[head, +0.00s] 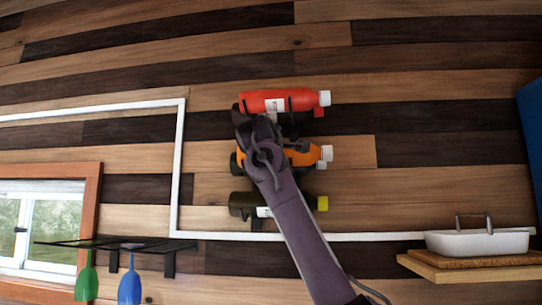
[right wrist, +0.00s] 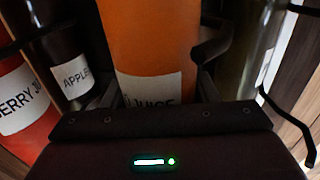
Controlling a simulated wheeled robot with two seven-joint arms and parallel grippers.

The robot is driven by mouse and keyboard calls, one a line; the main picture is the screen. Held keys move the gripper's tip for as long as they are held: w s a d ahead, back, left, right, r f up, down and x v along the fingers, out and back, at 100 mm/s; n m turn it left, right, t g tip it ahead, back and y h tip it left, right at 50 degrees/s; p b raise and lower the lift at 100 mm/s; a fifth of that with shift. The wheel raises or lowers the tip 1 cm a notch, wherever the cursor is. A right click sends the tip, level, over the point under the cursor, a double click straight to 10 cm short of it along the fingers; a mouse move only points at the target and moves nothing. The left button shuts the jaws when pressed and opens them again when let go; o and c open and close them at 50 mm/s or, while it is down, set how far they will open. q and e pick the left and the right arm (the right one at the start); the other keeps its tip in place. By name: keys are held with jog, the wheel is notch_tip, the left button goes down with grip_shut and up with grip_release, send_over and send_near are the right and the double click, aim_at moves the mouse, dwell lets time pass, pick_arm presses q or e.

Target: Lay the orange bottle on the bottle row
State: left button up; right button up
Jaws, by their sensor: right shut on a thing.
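The orange bottle (head: 302,157) lies sideways at the wall, its white cap pointing right, between a red bottle (head: 270,101) above and a dark olive bottle (head: 243,203) with a yellow cap below. My right gripper (head: 268,150) covers its left part. In the right wrist view the orange bottle (right wrist: 150,45), labelled "JUICE", sits between the fingers of my right gripper (right wrist: 155,85), which is shut on it. The bottle row shows as dark holders on the wall, with a bracket (head: 256,224) under the lowest bottle. Whether the orange bottle rests on its holder is hidden. My left gripper is not in view.
A dark bottle labelled "APPLE" (right wrist: 68,55) and the red bottle (right wrist: 22,105) are close on the left in the wrist view. A black wire hook (right wrist: 302,130) is at right. A glass rack (head: 110,243) hangs lower left; a white dish (head: 478,243) stands on a shelf lower right.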

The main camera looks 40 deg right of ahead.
jog(key=shift+f, duration=0.2)
jog(key=o, duration=1.4)
jog(key=shift+s+a, duration=0.1)
jog(key=shift+s+a+f+b, duration=0.2)
jog(key=shift+s+a+b, duration=0.15)
jog(key=shift+b, duration=0.35)
jog(key=b+v, duration=0.1)
jog(key=v, duration=0.1)
jog(key=b+v, duration=0.1)
jog(key=v, duration=0.1)
jog(key=b+v, duration=0.1)
jog(key=v, duration=0.2)
jog(key=shift+r, duration=0.25)
jog(key=shift+w, duration=0.1)
jog(key=shift+f, duration=0.1)
